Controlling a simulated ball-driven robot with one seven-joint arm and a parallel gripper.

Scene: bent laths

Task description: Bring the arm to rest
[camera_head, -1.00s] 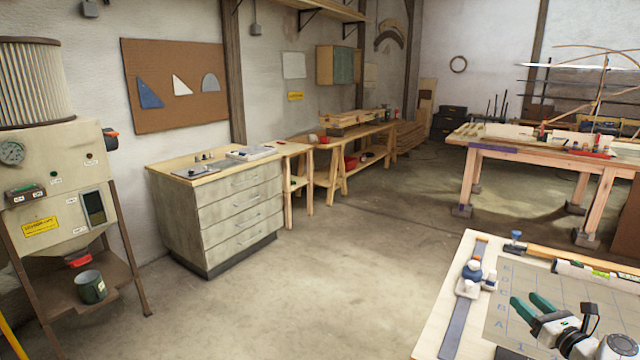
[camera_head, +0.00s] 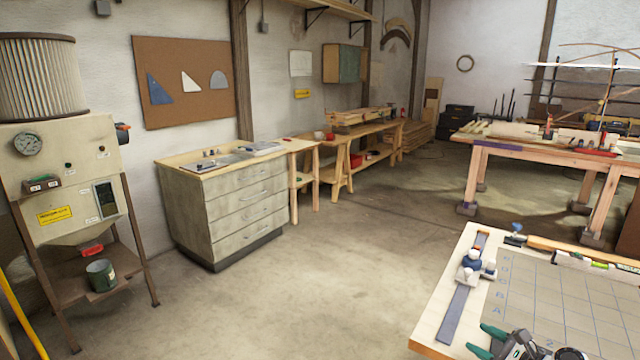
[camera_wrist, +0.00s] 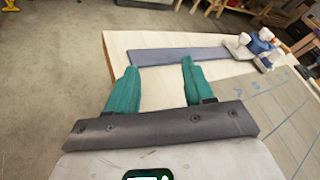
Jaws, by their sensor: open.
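My gripper (camera_head: 484,344) has green fingers and shows at the bottom edge of the head view, low over the near left part of the worktable (camera_head: 440,327). In the wrist view my gripper (camera_wrist: 156,82) is open, its two green fingers apart with nothing between them. Beyond the fingertips lies a dark blue-grey flat strip (camera_wrist: 180,55) along the table's edge. The rest of my arm is mostly cut off by the bottom of the head view.
On the table are a blue-and-white clamp-like device (camera_head: 472,265) and a grey gridded mat (camera_head: 560,300). A drawer cabinet (camera_head: 235,210) and a dust-collector machine (camera_head: 70,190) stand to the left. Open concrete floor (camera_head: 330,270) lies between.

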